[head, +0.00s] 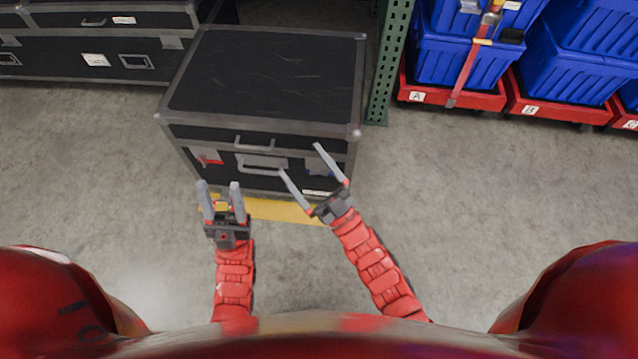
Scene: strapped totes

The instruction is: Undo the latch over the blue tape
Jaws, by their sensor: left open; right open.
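A black case (265,80) with grey metal edges stands on the floor, its front facing me. Blue tape (322,171) shows in a small patch on the right of its front, partly hidden by a finger of my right gripper. A light grey piece (311,164) beside the blue tape may be the latch; its state is too small to tell. Red tape (210,161) marks the left of the front. My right gripper (300,159) is open and empty, its fingers spread in front of the blue tape. My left gripper (219,184) is open and empty, below the red tape.
The case front has a handle (262,162) in the middle. A yellow floor stripe (278,210) runs before it. Another black case (85,58) stands back left. A green rack post (389,65) and blue totes (447,60) on red bases are at right. Floor at right is clear.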

